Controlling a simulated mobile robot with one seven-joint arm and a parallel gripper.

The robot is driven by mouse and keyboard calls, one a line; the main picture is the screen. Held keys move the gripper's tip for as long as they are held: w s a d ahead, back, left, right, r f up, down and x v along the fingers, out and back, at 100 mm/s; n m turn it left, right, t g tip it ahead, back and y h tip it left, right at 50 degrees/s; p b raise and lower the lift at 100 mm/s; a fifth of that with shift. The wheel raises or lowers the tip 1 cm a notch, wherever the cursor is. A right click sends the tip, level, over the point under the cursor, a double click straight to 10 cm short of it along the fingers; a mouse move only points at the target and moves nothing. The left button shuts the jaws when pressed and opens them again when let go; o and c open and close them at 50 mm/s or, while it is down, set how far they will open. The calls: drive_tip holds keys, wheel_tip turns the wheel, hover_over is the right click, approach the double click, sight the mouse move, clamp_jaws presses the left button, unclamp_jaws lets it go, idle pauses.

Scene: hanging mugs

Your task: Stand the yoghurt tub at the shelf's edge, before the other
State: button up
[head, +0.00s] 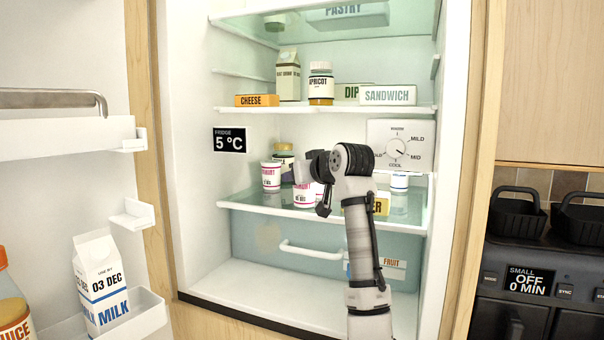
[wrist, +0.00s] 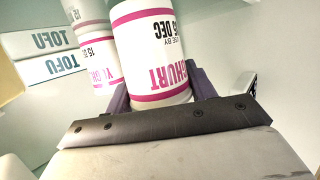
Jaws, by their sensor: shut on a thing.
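A white yoghurt tub with pink bands (wrist: 150,45) sits between the jaws in the wrist view, and my gripper (wrist: 155,92) is shut on it. In the head view the tub (head: 302,197) shows partly behind my gripper (head: 316,188), above the glass middle shelf (head: 345,215). I cannot tell whether its base touches the shelf. A second pink-banded tub (wrist: 92,30) stands close beside it in the wrist view. In the head view another pink-banded tub (head: 271,177) stands at the left; I cannot tell whether it is the same one.
Tofu packs (wrist: 50,66) lie left in the wrist view. The upper shelf (head: 330,108) is overhead; the open door (head: 60,140) is left.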

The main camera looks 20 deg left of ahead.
drive_tip(key=shift+f, duration=0.15)
drive_tip(key=o, duration=1.1)
drive_tip(key=shift+o, duration=0.2)
drive_tip(key=shift+s+d+r, duration=0.1)
drive_tip(key=shift+r, duration=0.1)
drive_tip(key=b+v, duration=0.4)
drive_tip(key=v, duration=0.7)
drive_tip(key=shift+s+d, duration=0.25)
drive_tip(key=shift+d, duration=0.05)
drive_tip(key=shift+a+r, duration=0.1)
